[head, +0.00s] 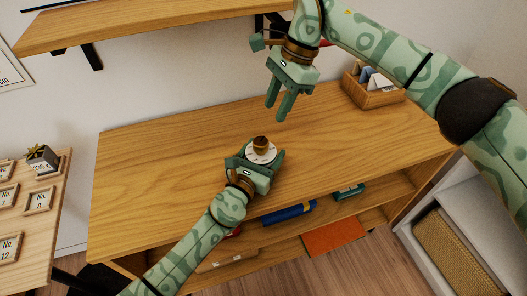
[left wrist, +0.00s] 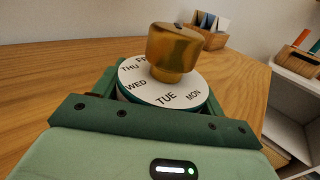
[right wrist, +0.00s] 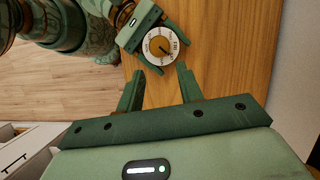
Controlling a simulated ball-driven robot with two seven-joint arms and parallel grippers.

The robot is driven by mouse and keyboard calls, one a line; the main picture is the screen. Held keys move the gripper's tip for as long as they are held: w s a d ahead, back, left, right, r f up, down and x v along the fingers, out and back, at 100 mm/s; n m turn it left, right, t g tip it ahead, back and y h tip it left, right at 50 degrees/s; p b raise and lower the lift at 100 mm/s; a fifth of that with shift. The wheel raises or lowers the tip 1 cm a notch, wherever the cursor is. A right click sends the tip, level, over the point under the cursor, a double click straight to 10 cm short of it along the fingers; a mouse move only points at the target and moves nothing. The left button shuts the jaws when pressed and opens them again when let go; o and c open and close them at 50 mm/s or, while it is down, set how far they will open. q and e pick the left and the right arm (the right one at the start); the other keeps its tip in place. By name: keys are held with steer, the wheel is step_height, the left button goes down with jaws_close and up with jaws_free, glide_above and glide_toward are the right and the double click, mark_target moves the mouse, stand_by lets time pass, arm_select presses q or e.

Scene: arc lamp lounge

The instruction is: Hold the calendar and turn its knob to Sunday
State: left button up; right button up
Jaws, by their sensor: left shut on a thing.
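The calendar (head: 262,153) is a round white dial with day names and a brass knob (head: 261,143) on top. It stands on the wooden cabinet top (head: 170,165). In the left wrist view the calendar (left wrist: 165,88) shows TUE, WED, THU and MON around the knob (left wrist: 173,50); Sunday is not visible there. My left gripper (head: 264,162) is shut on the calendar's sides. My right gripper (head: 279,107) is open and empty, above and behind the calendar in the head view. In the right wrist view the calendar (right wrist: 160,46) lies just beyond its open fingers (right wrist: 160,85).
A wooden box with cards (head: 373,90) stands at the back right of the cabinet top. A shelf (head: 140,25) hangs on the wall above. A table with numbered plaques (head: 30,195) is at left. The cabinet's left top is clear.

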mark_target(261, 141)
steer(key=o, duration=0.5)
steer(key=shift+d+r, duration=0.15)
steer(key=shift+r, duration=0.05)
steer(key=shift+c, duration=0.2)
steer(key=shift+m+y, duration=0.4)
steer(key=shift+m, duration=0.4)
steer(key=x, duration=1)
steer(key=shift+d+f, duration=0.1)
steer(key=shift+d, duration=0.05)
steer(key=shift+c, duration=0.3)
steer(key=c, duration=0.9)
